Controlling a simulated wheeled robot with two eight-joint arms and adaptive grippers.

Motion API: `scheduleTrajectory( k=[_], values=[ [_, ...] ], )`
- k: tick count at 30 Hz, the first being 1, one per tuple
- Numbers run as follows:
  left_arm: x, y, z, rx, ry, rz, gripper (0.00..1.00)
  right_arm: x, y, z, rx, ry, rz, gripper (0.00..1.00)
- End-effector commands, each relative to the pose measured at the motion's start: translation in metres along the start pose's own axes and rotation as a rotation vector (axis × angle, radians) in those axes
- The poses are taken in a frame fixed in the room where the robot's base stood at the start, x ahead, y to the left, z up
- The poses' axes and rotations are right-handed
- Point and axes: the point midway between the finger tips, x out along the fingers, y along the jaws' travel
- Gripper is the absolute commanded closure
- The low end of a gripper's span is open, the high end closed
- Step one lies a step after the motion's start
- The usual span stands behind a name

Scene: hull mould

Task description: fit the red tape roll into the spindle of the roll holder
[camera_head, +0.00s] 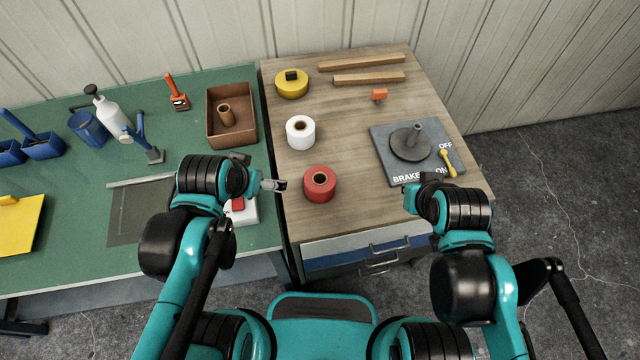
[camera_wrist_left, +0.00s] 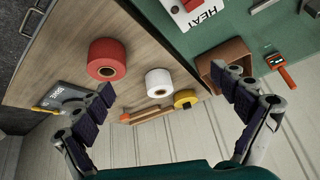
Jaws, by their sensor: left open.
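The red tape roll (camera_head: 320,184) lies flat near the left front of the wooden bench top, its core hole facing up. It also shows in the left wrist view (camera_wrist_left: 107,58). The roll holder (camera_head: 387,172) is a dark plate at the right with a round disc and an upright, bare spindle (camera_head: 416,134). My left gripper (camera_head: 276,185) is just left of the red roll, apart from it; in the left wrist view its fingers (camera_wrist_left: 168,88) are spread and empty. My right gripper (camera_head: 409,192) is by the holder's front left corner; its fingers are mostly hidden.
A white roll (camera_head: 300,132) and a yellow roll (camera_head: 292,84) stand behind the red one. Two wooden strips (camera_head: 368,78) and a small orange item (camera_head: 379,95) lie farther back. A yellow brake lever (camera_head: 447,163) sits on the holder. The green table (camera_head: 190,85) adjoins at the left.

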Motion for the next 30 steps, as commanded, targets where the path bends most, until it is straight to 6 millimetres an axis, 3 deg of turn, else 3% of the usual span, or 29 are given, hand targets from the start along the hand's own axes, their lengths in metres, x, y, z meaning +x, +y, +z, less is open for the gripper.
scheduleTrajectory(
  k=[3,7,15,21,30],
  values=[
    [0.01,0.019,-0.025,0.214,-0.081,0.065,0.04,-0.008,0.0,-0.006,0.0,0.0,0.0,1.0],
    [0.031,0.045,-0.044,0.471,-0.166,0.157,0.04,-0.013,0.0,-0.01,0.0,0.0,0.0,1.0],
    [0.082,0.098,-0.058,0.932,-0.279,0.365,0.04,-0.023,0.0,-0.017,0.0,0.0,0.0,1.0],
    [0.101,0.115,-0.055,1.081,-0.304,0.443,0.04,-0.025,0.0,-0.018,0.0,0.0,0.0,1.0],
    [0.128,0.122,-0.041,1.095,-0.305,0.45,0.04,-0.015,0.0,-0.011,0.0,0.0,0.0,1.0]
  ],
)
